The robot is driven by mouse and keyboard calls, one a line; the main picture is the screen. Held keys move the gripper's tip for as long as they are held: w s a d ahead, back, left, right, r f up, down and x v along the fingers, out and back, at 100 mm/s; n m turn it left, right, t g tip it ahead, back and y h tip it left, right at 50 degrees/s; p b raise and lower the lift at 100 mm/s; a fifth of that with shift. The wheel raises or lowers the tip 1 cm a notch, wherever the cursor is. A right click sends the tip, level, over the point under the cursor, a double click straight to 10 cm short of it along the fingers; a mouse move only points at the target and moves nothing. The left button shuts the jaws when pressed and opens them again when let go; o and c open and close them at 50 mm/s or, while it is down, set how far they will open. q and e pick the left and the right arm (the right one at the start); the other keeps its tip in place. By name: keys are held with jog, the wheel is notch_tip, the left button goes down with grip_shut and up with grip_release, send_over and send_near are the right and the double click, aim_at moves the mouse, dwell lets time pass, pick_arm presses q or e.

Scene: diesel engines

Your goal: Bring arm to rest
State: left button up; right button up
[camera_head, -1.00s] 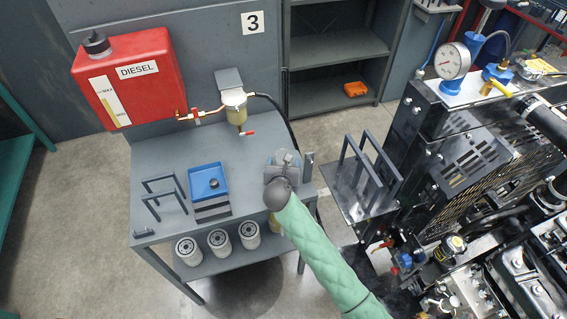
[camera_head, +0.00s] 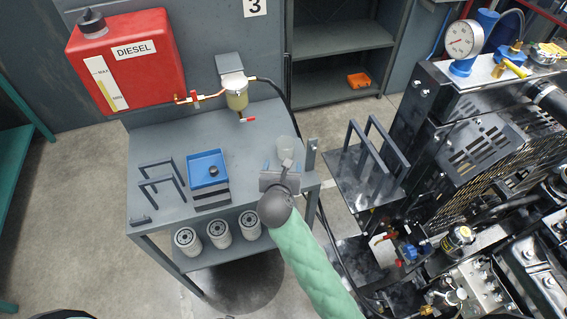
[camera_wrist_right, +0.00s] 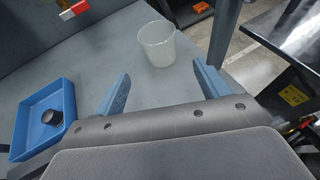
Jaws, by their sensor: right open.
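My right gripper (camera_head: 281,166) is at the end of the green-sleeved arm, over the front right part of the grey bench (camera_head: 240,150). In the right wrist view its two blue fingers (camera_wrist_right: 162,90) are spread wide with nothing between them. A translucent cup (camera_head: 286,147) stands upright on the bench just beyond the fingertips. It also shows in the right wrist view (camera_wrist_right: 157,44), apart from both fingers. My left gripper is not in view.
A blue tray (camera_head: 207,162) with a small dark part stands left of the gripper. A red diesel tank (camera_head: 140,65) and a fuel filter (camera_head: 237,94) are behind. White filters (camera_head: 218,233) sit on the lower shelf. The engine (camera_head: 470,130) fills the right side.

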jog(key=shift+s+r, duration=0.2)
jog(key=shift+s, duration=0.2)
